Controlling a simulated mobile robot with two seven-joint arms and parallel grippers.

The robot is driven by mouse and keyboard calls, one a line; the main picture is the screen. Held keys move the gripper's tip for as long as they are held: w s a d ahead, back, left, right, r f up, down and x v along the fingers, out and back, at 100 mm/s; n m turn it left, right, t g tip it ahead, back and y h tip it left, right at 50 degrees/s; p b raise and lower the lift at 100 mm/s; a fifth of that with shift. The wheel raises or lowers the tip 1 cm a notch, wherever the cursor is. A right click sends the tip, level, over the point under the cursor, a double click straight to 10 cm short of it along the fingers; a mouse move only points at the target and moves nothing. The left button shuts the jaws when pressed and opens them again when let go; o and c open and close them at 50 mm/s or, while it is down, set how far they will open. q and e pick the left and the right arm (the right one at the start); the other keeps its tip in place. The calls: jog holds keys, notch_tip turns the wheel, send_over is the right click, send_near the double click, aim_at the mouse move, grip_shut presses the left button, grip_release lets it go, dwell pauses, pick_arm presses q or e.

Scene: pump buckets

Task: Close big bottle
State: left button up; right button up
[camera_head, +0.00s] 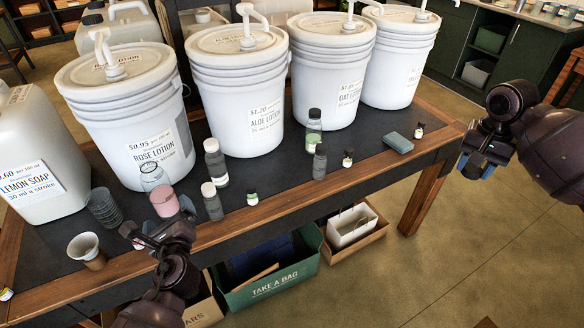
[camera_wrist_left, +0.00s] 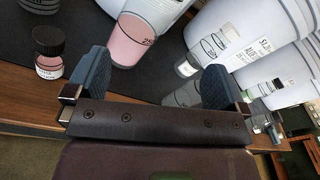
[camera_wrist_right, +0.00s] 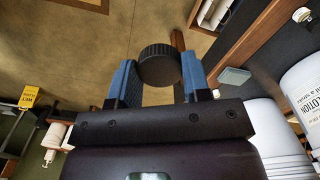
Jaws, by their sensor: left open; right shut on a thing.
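The big bottle (camera_head: 163,200) is clear, holds pink liquid, and stands upright without a cap near the table's front edge. My left gripper (camera_head: 157,238) is open just in front of it. In the left wrist view the bottle (camera_wrist_left: 133,42) shows ahead, between and beyond the open fingers; I cannot tell if they touch it. My right gripper (camera_head: 468,152) is off the table's right end, over the floor. In the right wrist view it is shut on a round black ribbed cap (camera_wrist_right: 158,65), held at the fingertips.
Several white lotion buckets (camera_head: 240,95) with pumps line the back. Smaller capped bottles (camera_head: 216,160) stand right of the big bottle. Stacked dark cups (camera_head: 103,207) and a cup (camera_head: 86,250) are at left. A grey-green block (camera_head: 398,142) lies at right, near bare table top.

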aim_at(158, 191)
jog(key=shift+w+d+f, duration=0.1)
jog(key=shift+w+d, duration=0.05)
jog(key=shift+d, duration=0.2)
pick_arm(q)
jog(key=shift+s+a+r+m+y, duration=0.1)
jog(key=shift+a+r+m+y, duration=0.1)
jog(key=shift+m, duration=0.55)
jog(key=shift+a+r+m+y, duration=0.1)
jog(key=shift+m+y, duration=0.1)
jog(key=shift+m, duration=0.5)
jog(key=shift+s+a+r+m+y, duration=0.1)
jog(key=shift+a+m+y, duration=0.1)
jog(key=shift+m, duration=0.55)
pick_arm(e)
jog(key=shift+d, duration=0.1)
pick_arm(q)
jog(key=shift+w, duration=0.1)
jog(key=shift+x, duration=3.35)
pick_arm(e)
jog(key=shift+f, duration=0.4)
pick_arm(q)
jog(key=x, duration=0.2)
jog(key=b+x, duration=0.1)
jog(key=x, duration=0.1)
jog(key=shift+f, duration=0.25)
pick_arm(e)
jog(key=shift+f, duration=0.75)
pick_arm(q)
jog(key=shift+w+a, duration=0.35)
jog(key=shift+w, duration=0.1)
